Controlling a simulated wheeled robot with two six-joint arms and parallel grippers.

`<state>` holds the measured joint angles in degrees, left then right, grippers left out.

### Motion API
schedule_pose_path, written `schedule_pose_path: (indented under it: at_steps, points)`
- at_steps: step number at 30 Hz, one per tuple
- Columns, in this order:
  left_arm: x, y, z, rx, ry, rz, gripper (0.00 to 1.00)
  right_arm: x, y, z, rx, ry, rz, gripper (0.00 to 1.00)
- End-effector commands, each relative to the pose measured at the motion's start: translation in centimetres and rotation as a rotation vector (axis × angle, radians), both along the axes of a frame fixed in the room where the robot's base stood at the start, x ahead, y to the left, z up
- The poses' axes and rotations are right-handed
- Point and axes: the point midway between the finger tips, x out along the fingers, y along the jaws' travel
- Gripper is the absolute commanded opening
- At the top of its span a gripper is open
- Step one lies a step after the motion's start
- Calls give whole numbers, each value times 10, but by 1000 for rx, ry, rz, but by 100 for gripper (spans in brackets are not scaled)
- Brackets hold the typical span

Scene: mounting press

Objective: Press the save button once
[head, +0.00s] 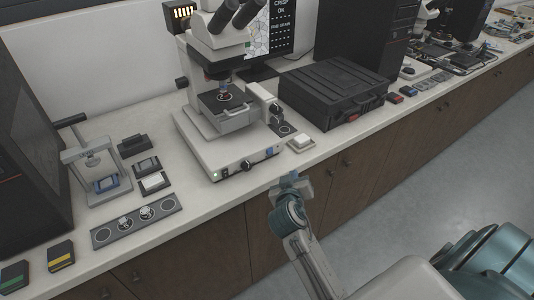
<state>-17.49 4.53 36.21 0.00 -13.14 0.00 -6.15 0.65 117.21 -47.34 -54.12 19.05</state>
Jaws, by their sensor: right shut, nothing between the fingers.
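A small pale box with a raised white top (301,142), which looks like the save button, sits near the counter's front edge, right of the microscope (225,110). No label on it is readable. My right gripper (291,177) is shut and empty. It is just in front of the counter edge, below the pale box in the picture and apart from it. My left gripper is out of view.
A black case (333,92) stands behind and right of the pale box. A small press (92,163), a strip with round mounts (137,222) and small dark boxes (61,255) are on the left of the counter (195,215). Cabinets (355,165) are below.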

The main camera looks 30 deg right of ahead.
Motion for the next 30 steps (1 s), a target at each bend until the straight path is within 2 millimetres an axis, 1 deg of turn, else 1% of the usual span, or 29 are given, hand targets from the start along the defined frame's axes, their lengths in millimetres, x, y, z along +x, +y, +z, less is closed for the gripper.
schedule_pose_path:
  at_steps: [8,13,17,22,27,30]
  points:
    - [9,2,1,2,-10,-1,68,1,0,0,0,0,1,0]
    - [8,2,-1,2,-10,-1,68,9,1,0,1,-3,0,0]
    - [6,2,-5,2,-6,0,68,24,2,-1,1,-3,1,0]
    - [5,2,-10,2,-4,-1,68,49,4,-2,0,-2,1,0]
    - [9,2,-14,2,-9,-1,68,71,6,-1,0,-2,1,0]
    - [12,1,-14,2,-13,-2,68,79,6,-1,1,-1,2,0]
